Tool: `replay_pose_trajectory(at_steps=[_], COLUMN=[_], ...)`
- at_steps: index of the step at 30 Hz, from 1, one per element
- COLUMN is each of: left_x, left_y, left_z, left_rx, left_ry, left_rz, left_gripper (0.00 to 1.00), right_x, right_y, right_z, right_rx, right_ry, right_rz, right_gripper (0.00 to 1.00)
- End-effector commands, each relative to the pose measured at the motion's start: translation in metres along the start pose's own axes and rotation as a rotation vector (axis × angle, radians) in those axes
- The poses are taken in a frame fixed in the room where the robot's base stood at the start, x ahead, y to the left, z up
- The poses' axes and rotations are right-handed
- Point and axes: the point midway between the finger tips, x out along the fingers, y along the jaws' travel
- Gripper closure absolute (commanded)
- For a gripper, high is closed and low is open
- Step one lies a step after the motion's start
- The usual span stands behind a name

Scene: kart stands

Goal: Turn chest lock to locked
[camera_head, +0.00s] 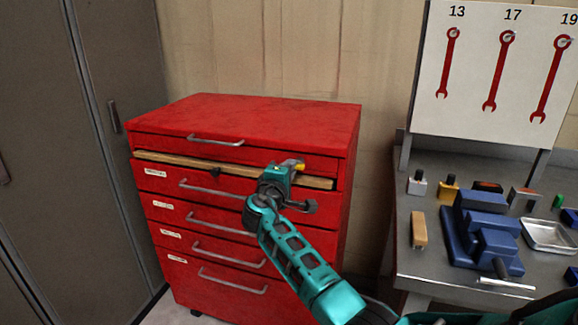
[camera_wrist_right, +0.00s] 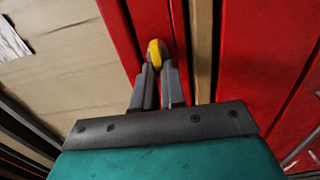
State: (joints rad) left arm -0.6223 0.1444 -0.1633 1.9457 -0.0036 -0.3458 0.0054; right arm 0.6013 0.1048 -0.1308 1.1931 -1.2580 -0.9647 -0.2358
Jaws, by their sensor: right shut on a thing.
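The red tool chest (camera_head: 270,112) stands left of the middle in the head view, with several drawers that look shut. Its lock is a small yellow knob (camera_head: 299,166) at the upper right of the chest front; it also shows in the right wrist view (camera_wrist_right: 155,50). My right gripper (camera_head: 291,171) reaches the chest front from the lower right. In the right wrist view its two fingers (camera_wrist_right: 158,68) are closed on the yellow knob, which sticks out past the fingertips. The gripper hides part of the drawer fronts. My left gripper is in neither view.
A wooden strip (camera_head: 240,172) runs across the chest front below the top drawer. Grey cabinets (camera_head: 110,70) stand at the left. At the right, a grey bench holds a blue vise (camera_head: 490,235) and small items, with a wrench board (camera_head: 480,110) above.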

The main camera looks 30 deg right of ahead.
Motion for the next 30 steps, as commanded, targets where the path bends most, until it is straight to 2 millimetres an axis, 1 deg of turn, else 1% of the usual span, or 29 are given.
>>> replay_pose_trajectory(at_steps=[1, 18, 19, 24, 26, 30], left_x=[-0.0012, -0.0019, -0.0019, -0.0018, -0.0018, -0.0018], left_y=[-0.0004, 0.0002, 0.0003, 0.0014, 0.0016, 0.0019], left_z=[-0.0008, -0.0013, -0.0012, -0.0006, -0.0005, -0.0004], left_rx=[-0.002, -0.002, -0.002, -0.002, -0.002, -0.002], left_ry=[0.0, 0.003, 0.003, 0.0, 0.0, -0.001], left_rz=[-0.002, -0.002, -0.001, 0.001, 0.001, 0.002], left_gripper=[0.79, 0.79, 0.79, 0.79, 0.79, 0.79], right_x=[0.0004, 0.0003, 0.0003, 0.0001, 0.0001, 0.0], right_y=[0.0039, 0.0029, 0.0029, 0.0017, 0.0013, 0.0005], right_z=[-0.0013, -0.0015, -0.0015, -0.001, -0.0008, -0.0006], right_rx=[-0.01, -0.038, -0.038, -0.037, -0.037, -0.037], right_ry=[0.005, 0.005, 0.005, 0.004, 0.003, 0.002], right_rz=[0.006, 0.007, 0.007, 0.005, 0.004, 0.002], right_gripper=[1.0, 1.0, 0.87, 0.7, 0.65, 0.64])
